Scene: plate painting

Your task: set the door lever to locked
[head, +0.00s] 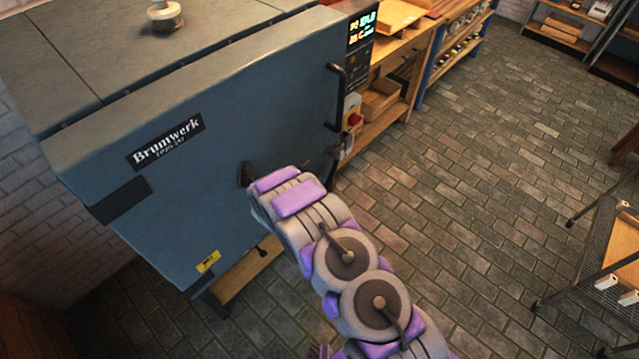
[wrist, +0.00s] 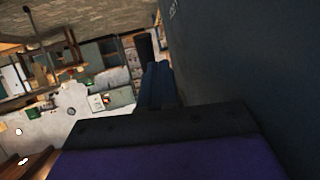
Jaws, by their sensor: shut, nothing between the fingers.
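A large blue-grey oven labelled Brumwerk has a wide front door (head: 215,125). A dark upright bar handle (head: 333,98) stands at the door's right edge; I cannot tell whether this is the lever, or its setting. My grey and purple arm reaches up to the door's lower middle. My gripper (head: 247,174) shows as a small dark end close to the door face; touching or apart is unclear. In the wrist view my gripper (wrist: 160,85) is shut and empty, with the dark door face along the right.
A control panel with a lit display (head: 362,28) and a red knob (head: 354,119) are right of the door. A wooden workbench (head: 400,48) stands beyond. A metal-framed table (head: 610,245) is at the right. The brick floor between is clear.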

